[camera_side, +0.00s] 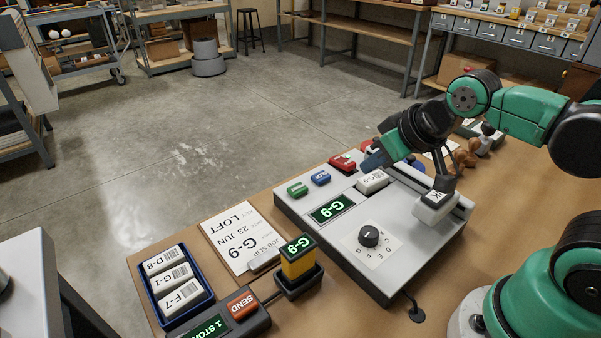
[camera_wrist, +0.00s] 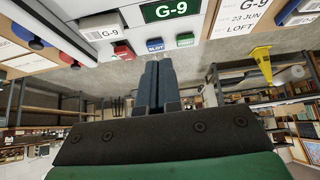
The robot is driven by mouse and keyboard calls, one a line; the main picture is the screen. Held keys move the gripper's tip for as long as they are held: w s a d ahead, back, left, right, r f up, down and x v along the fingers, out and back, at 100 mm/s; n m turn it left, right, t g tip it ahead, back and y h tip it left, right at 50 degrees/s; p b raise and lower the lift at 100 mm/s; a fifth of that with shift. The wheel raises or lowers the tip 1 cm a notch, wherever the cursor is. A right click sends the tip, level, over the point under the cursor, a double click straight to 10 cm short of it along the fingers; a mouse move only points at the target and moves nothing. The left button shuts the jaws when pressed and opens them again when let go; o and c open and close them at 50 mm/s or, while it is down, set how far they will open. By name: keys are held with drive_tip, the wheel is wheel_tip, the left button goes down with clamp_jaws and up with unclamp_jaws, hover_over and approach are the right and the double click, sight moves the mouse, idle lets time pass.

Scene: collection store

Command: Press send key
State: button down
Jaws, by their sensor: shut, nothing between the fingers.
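The orange-red send key (camera_side: 242,306), marked SEND, sits on a dark box (camera_side: 258,324) at the front of the bench in the side view. A green display (camera_side: 206,327) beside it reads "1 STORE", partly cut off by the frame edge. The key does not show in the wrist view. My gripper (camera_side: 374,160) is over the far edge of the grey machine, well up and right of the send key and apart from it. In the wrist view my gripper (camera_wrist: 155,72) has its blue-grey fingers together, with nothing between them.
The grey machine (camera_side: 430,248) carries a dial (camera_side: 368,236), a G-9 display (camera_side: 332,208) and red, blue and green keys. A yellow G-9 block (camera_side: 298,264) stands upright near the send key. A job slip (camera_side: 242,240) and blue tray (camera_side: 156,300) lie left.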

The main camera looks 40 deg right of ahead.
idle(0.8)
drive_tip(key=m+y, duration=0.2)
drive_tip(key=y, duration=0.3)
hover_over(248, 307)
drive_tip(key=shift+r, duration=0.3)
drive_tip(key=shift+f, duration=0.15)
drive_tip(key=shift+f, duration=4.25)
drive_tip(key=shift+r, duration=2.5)
